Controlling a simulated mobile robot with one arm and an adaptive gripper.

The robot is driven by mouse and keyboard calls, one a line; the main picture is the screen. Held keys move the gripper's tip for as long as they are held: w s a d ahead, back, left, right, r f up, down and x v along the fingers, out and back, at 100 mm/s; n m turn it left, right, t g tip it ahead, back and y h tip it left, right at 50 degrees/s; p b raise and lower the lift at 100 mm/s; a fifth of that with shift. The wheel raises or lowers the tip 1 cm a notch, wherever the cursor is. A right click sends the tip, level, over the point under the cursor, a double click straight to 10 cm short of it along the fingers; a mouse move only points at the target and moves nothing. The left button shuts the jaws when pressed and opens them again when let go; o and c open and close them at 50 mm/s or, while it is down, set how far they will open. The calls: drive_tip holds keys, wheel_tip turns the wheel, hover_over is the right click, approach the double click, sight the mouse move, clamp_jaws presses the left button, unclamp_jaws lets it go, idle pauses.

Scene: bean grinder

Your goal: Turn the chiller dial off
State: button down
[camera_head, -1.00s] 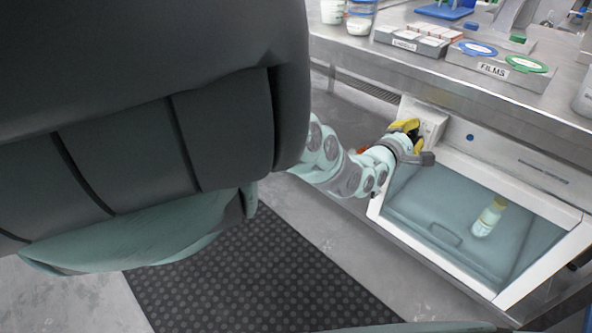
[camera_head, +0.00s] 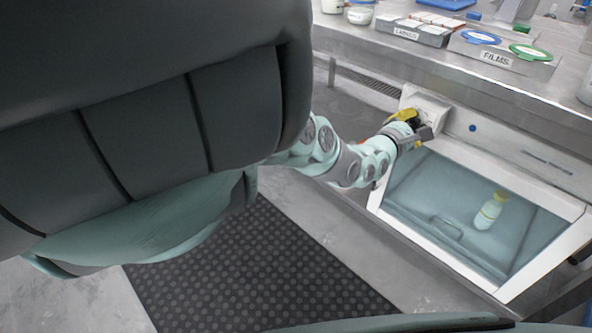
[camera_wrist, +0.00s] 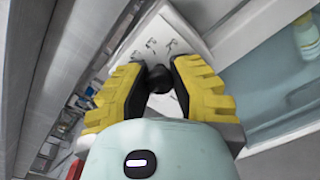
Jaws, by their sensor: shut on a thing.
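The chiller (camera_head: 560,238) is a white-framed cabinet with a glass front below the counter. Its black dial (camera_wrist: 158,76) sits on a white panel (camera_wrist: 150,40) with printed marks, also seen at the chiller's upper left in the head view (camera_head: 433,112). My gripper (camera_wrist: 159,84), with yellow ridged fingers and black tips, is shut on the dial, one tip on each side. In the head view my gripper (camera_head: 413,120) is at the panel. The fingertips hide much of the dial, and I cannot read its setting.
A bottle with a yellow cap (camera_head: 488,212) is inside the chiller behind the glass. The steel counter (camera_head: 450,66) overhangs above, with labelled boxes (camera_head: 497,58) on it. A dark mat (camera_head: 262,275) lies on the floor.

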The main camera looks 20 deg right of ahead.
drive_tip(key=shift+r, duration=0.2)
drive_tip(key=c, duration=1.3)
unclamp_jaws()
drive_tip(key=o, duration=0.4)
drive_tip(key=shift+s+d+f, duration=0.1)
drive_tip(key=shift+s+d, duration=0.05)
drive_tip(key=shift+d, duration=0.05)
drive_tip(key=shift+o, duration=0.8)
drive_tip(key=shift+w+a, duration=0.2)
drive_tip(key=shift+w, duration=0.05)
